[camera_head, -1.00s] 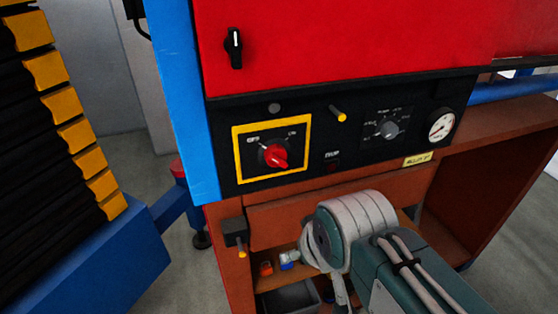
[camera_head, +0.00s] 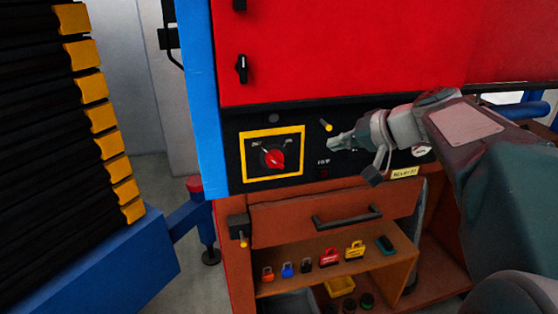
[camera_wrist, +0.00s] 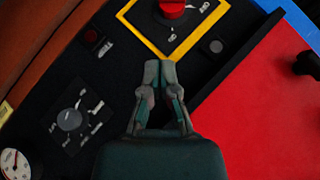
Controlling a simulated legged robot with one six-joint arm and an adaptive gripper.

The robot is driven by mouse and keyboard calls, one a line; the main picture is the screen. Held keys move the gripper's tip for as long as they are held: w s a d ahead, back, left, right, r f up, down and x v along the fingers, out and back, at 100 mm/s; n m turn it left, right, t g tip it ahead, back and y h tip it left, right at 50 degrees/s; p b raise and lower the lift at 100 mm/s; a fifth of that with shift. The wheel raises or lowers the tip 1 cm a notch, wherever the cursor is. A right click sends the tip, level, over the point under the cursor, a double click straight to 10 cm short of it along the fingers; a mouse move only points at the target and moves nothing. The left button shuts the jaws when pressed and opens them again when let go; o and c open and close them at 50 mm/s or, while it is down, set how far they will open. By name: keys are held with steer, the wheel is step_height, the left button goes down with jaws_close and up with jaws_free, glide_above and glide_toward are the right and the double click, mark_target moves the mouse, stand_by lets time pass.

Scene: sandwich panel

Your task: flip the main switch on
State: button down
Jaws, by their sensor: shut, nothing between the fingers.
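The main switch is a red rotary knob (camera_head: 274,159) on a black plate inside a yellow square frame (camera_head: 243,162), on the panel's black strip. Its white pointer mark is toward the upper left, by the left label. The knob also shows at the top of the wrist view (camera_wrist: 172,8), partly cut off. My gripper (camera_head: 332,144) is shut and empty, in front of the panel to the right of the yellow frame. In the wrist view my gripper's fingertips (camera_wrist: 158,66) are together, just outside the frame's corner, apart from the knob.
A yellow-tipped peg (camera_head: 326,125) sticks out just above my gripper. A selector dial (camera_wrist: 70,119) and a gauge (camera_wrist: 14,163) are on the same strip. Below are a drawer handle (camera_head: 347,216) and a shelf with several padlocks (camera_head: 330,258). A blue post (camera_head: 203,100) stands left.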

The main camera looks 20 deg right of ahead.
mark_target(275, 160)
steer(key=shift+w+d+r, duration=0.15)
steer(key=shift+d+r, duration=0.25)
steer(key=shift+d, duration=0.15)
steer(key=shift+a, duration=0.15)
steer(key=x, duration=1)
steer(key=shift+w+a, duration=0.1)
steer(key=shift+w, duration=0.1)
steer(key=shift+s+a+f, duration=0.1)
steer(key=shift+a+f, duration=1.2)
